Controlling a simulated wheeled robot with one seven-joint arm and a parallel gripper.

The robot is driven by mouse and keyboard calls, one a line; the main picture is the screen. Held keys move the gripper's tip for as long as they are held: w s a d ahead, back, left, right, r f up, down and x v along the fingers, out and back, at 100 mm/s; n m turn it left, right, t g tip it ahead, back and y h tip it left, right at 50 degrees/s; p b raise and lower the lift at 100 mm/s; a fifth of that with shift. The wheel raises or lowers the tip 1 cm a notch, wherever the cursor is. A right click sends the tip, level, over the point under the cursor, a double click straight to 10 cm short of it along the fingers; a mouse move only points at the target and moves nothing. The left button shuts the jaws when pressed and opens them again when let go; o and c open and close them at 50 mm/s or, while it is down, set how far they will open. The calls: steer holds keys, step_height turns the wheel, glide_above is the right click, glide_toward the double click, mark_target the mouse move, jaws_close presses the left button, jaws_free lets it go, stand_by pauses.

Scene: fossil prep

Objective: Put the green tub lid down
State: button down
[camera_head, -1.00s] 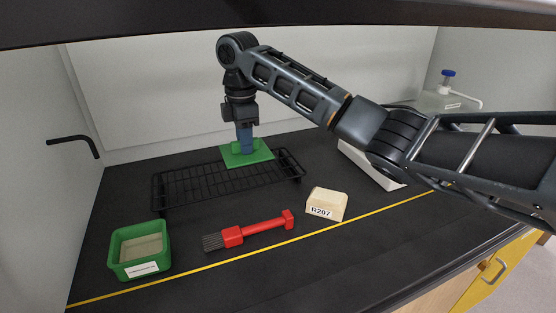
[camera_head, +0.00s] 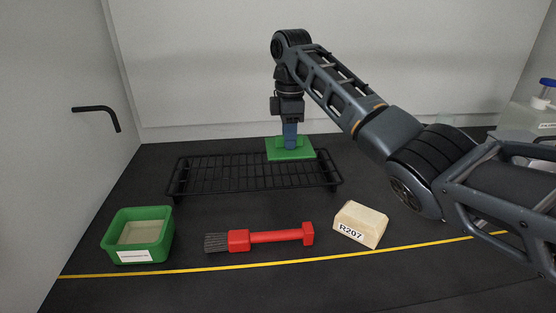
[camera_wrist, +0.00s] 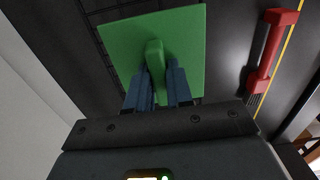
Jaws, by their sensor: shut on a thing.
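The green tub lid (camera_head: 306,154) is a flat green square with a raised grip on top. My gripper (camera_head: 290,138) points down and is shut on that grip, at the back right of the black wire rack (camera_head: 232,178). In the wrist view the two blue fingers (camera_wrist: 160,92) close on the grip of the lid (camera_wrist: 185,40), and rack bars show past its edge. I cannot tell whether the lid touches the rack or hangs just above it. The green tub (camera_head: 112,240) stands open at the front left, with pale material inside and a white label.
A red brush (camera_head: 272,237) with dark bristles lies in front of the rack. A cream block labelled R207 (camera_head: 362,218) sits right of it. A yellow line (camera_head: 205,268) crosses the dark bench. A blue-capped bottle (camera_head: 530,118) stands far right. The rack's left part is bare.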

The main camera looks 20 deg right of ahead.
mark_target(277, 138)
steer(key=shift+w+a+f, duration=0.4)
steer(key=shift+w+a, duration=0.15)
steer(key=shift+w, duration=0.05)
steer(key=shift+w+a+f, duration=0.35)
steer(key=shift+w+a, duration=0.15)
steer(key=shift+w, duration=0.1)
steer(key=shift+f+p, duration=0.35)
steer(key=shift+f, duration=1.7)
steer(key=shift+f, duration=0.15)
steer(key=c, duration=1)
jaws_free()
step_height(277, 138, up, 12)
steer(key=shift+r+b, duration=0.2)
steer(key=shift+b, duration=0.3)
